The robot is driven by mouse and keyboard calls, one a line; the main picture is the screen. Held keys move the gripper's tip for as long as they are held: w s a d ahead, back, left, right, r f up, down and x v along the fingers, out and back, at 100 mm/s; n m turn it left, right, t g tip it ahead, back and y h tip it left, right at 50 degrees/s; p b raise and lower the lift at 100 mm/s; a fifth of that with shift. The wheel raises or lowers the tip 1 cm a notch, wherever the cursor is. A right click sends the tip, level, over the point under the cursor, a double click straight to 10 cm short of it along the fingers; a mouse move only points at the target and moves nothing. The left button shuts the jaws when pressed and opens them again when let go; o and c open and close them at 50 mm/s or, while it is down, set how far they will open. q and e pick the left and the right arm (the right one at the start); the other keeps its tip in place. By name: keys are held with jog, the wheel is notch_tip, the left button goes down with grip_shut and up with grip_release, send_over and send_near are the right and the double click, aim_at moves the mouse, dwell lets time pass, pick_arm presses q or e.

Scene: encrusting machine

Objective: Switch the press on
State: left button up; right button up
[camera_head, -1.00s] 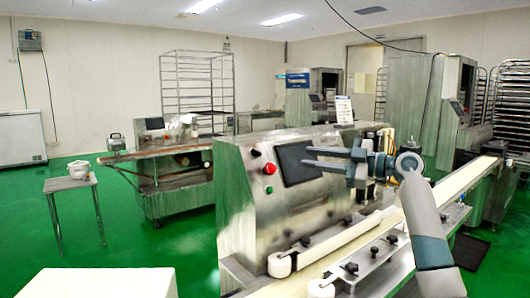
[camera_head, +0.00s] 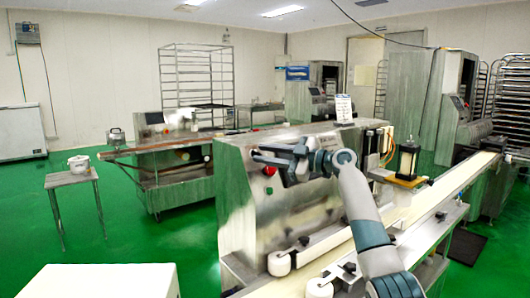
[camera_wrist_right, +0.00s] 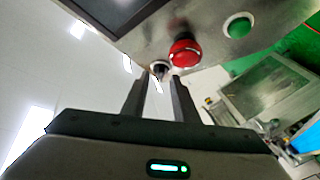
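The press (camera_head: 240,205) is the grey metal machine in the middle of the head view. On its panel are a red button (camera_head: 269,171) and a green button (camera_head: 269,190) below it. In the right wrist view a small dark knob (camera_wrist_right: 160,70) shows beside the red button (camera_wrist_right: 183,52), with the green button (camera_wrist_right: 238,26) farther right. My right gripper (camera_head: 258,154) is open and empty in front of the panel. In the wrist view its two fingertips (camera_wrist_right: 155,82) point towards the knob, on either side of it; contact cannot be told. My left gripper is out of view.
The panel's dark screen (camera_wrist_right: 112,12) is close to my right gripper. A conveyor belt (camera_head: 450,185) runs out to the right. A small table (camera_head: 72,180) with a white pot (camera_head: 78,165) stands at left. Green floor (camera_head: 110,235) lies open between them.

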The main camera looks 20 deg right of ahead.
jog(key=shift+w+a, duration=0.15)
grip_shut()
